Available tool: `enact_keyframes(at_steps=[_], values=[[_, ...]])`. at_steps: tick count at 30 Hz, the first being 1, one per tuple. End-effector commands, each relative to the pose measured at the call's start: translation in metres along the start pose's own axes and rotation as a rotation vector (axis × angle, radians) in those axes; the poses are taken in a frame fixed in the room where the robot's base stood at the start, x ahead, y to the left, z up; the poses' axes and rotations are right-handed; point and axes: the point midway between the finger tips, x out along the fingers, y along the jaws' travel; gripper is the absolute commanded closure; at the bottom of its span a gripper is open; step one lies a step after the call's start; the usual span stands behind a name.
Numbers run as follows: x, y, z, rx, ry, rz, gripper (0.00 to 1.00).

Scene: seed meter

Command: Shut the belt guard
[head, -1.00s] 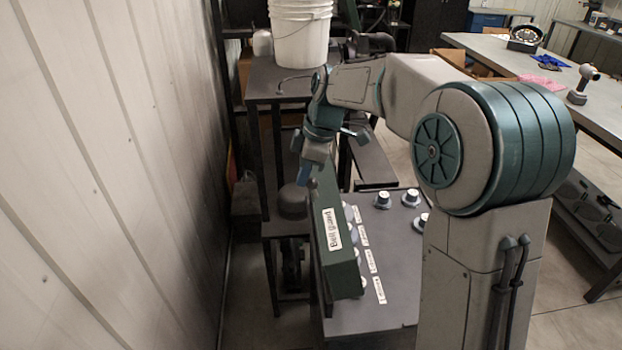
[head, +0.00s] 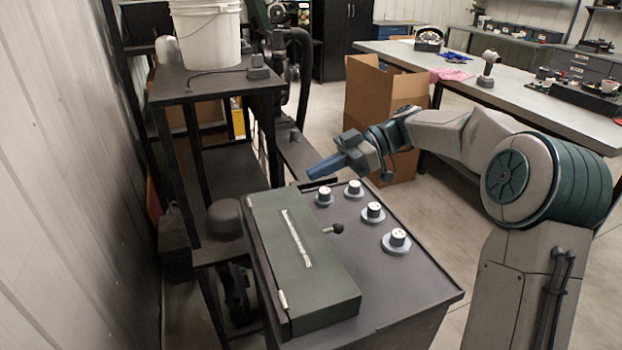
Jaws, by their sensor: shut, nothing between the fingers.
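The belt guard (head: 298,252) is a dark green, box-shaped cover. It lies flat over the left part of the dark console top (head: 405,283), with a pale strip along its upper face. The console parts under it are hidden. I see no clear gap at its right edge, but cannot tell whether it is fully seated. My gripper (head: 316,173), with blue fingers, is shut and empty. It is above the far end of the console, beyond the guard and apart from it.
Several knobs (head: 373,212) and a black ball-ended lever (head: 337,228) stand on the console right of the guard. A dark stand with a white bucket (head: 207,38) is behind left. A cardboard box (head: 385,95) and workbench (head: 480,75) are behind right. Open floor lies at right.

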Motion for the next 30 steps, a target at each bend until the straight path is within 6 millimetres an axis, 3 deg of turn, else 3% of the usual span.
enact_keyframes(at_steps=[1, 6, 15, 21, 30], values=[[-0.004, 0.002, 0.02, 0.006, 0.05, -0.002, 1.0], [-0.018, 0.006, 0.051, 0.01, 0.211, -0.017, 1.0], [-0.028, 0.011, 0.101, 0.009, 0.206, -0.017, 1.0], [-0.028, 0.013, 0.126, 0.009, 0.205, -0.018, 1.0], [-0.026, 0.015, 0.145, 0.01, 0.203, -0.017, 1.0]])
